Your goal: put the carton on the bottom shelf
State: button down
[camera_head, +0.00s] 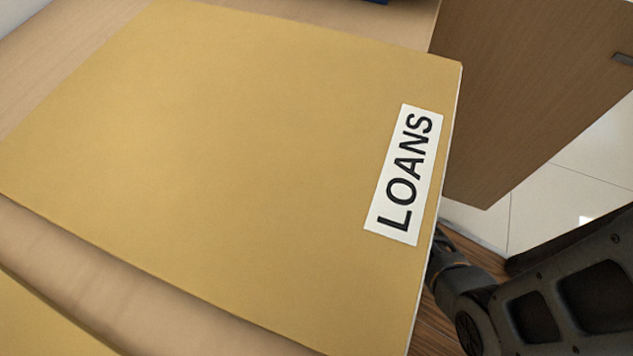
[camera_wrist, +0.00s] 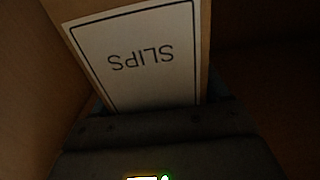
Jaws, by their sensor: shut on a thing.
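The carton (camera_wrist: 138,60) is brown with a white label reading SLIPS, which appears upside down in the wrist view. My gripper (camera_wrist: 155,115) is dark and shut on the carton at the lower part of that view. The fingertips are mostly hidden by the gripper body and the carton. Dark brown wooden surfaces (camera_wrist: 270,75) lie close around the carton, apparently the inside of a shelf unit. I cannot tell which shelf level this is, or whether the carton touches a surface. In the head view the carton and gripper are hidden; only my dark arm shows at lower right.
A large tan folder labelled LOANS (camera_head: 230,150) fills most of the head view, on a pale wooden counter (camera_head: 130,285). Another tan item (camera_head: 40,325) shows at lower left. A brown wooden panel (camera_head: 530,90) stands at upper right, with pale floor tiles (camera_head: 575,180) beside it.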

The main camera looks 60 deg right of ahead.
jog(key=shift+w, duration=0.1)
grip_release()
jog(key=s+d+p, duration=0.2)
jog(key=s, duration=1)
jog(key=s+a+r+g+h, duration=0.1)
jog(key=s+a+r, duration=0.2)
jog(key=r, duration=0.7)
jog(key=s+a+r+m+g+h, duration=0.1)
jog(key=s+a+r, duration=0.2)
jog(key=a+r, duration=0.4)
jog(key=s+a+r+m+h, duration=0.1)
jog(key=s+a+r, duration=0.2)
jog(key=r, duration=1.2)
jog(key=shift+a+g, duration=0.4)
jog(key=shift+a, duration=0.65)
jog(key=shift+r, duration=0.1)
jog(key=shift+c, duration=0.3)
